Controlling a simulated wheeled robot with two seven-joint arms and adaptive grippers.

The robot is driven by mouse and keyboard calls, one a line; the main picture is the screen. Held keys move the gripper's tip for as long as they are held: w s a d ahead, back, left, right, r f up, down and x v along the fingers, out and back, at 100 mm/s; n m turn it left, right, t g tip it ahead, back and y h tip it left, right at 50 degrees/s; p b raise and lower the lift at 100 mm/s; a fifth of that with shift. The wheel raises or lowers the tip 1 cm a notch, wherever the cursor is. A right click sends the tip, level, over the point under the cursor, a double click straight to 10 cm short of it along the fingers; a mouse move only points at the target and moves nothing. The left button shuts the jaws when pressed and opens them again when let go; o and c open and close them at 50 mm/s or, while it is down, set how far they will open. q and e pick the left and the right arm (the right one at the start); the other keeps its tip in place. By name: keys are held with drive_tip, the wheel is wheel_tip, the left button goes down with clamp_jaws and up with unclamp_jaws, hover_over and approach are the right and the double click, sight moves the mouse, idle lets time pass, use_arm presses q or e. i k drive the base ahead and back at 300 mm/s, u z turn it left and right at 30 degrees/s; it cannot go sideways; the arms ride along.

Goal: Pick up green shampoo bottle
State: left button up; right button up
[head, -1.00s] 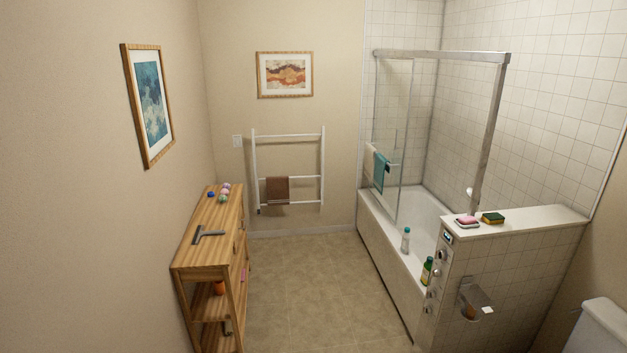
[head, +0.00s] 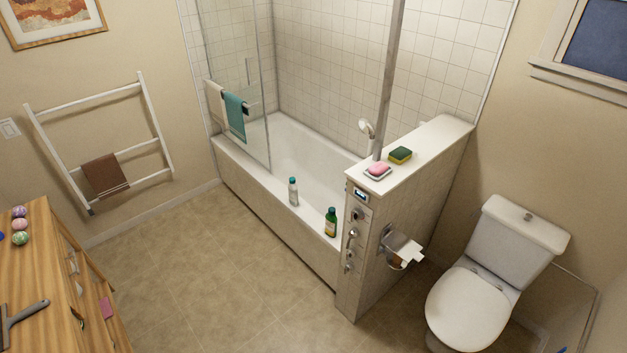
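The green shampoo bottle (head: 331,223) stands upright on the near rim of the bathtub (head: 240,164), close to the tiled half wall. It has a dark green body and a pale label. A white bottle with a teal cap (head: 293,192) stands on the same rim, to its left and farther back. Neither of my grippers shows in the head view.
A tiled half wall (head: 352,290) with a soap dish (head: 377,172) and a sponge (head: 400,155) on top stands right of the bottle. The floor (head: 215,265) between is clear.

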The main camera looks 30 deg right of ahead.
sight(331, 221)
drive_tip(key=z, duration=0.4)
drive_tip(key=i, duration=2.15)
drive_tip(key=z, duration=0.35)
